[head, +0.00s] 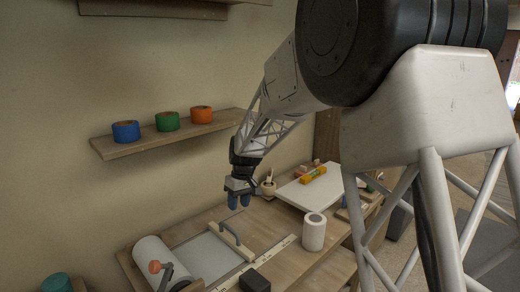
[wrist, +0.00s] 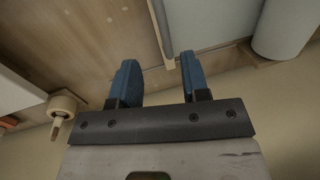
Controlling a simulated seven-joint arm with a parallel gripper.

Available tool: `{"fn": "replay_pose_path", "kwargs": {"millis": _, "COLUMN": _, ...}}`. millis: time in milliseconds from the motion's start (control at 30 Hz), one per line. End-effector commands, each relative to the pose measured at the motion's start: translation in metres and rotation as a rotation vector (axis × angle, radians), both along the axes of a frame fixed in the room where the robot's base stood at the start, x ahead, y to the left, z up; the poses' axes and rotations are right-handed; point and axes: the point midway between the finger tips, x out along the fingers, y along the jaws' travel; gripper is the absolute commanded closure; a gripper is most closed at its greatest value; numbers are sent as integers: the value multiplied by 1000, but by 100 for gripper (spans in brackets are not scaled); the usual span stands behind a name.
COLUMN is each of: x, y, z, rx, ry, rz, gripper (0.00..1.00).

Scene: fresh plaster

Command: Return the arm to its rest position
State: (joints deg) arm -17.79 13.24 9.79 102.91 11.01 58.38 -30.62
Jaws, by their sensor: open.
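My gripper (head: 239,201) hangs from the arm over the wooden workbench (head: 277,235), near the wall, in the head view. Its two blue fingers also show in the wrist view (wrist: 160,78). They are apart, with nothing between them. The gripper is above the bench surface, close to the small pot (head: 268,188) and the end of the wooden bar. My arm is bent, with the forearm reaching down and left. Much of the right side of the head view is covered by my arm.
A wall shelf (head: 150,145) holds blue (head: 126,131), green (head: 167,121) and orange (head: 201,114) rolls. A white cylinder (head: 314,232) stands on the bench. A white board (head: 300,193) lies behind it. A white roll (head: 155,258) and a black block (head: 254,281) are in front.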

Motion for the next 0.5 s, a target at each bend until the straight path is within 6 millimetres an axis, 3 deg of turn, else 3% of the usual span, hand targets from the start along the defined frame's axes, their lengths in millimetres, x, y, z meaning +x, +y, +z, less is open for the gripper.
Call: {"fn": "replay_pose_path", "kwargs": {"millis": 500, "x": -84, "y": -86, "z": 69, "rx": -27, "ry": -64, "rz": -172, "gripper": 58}}
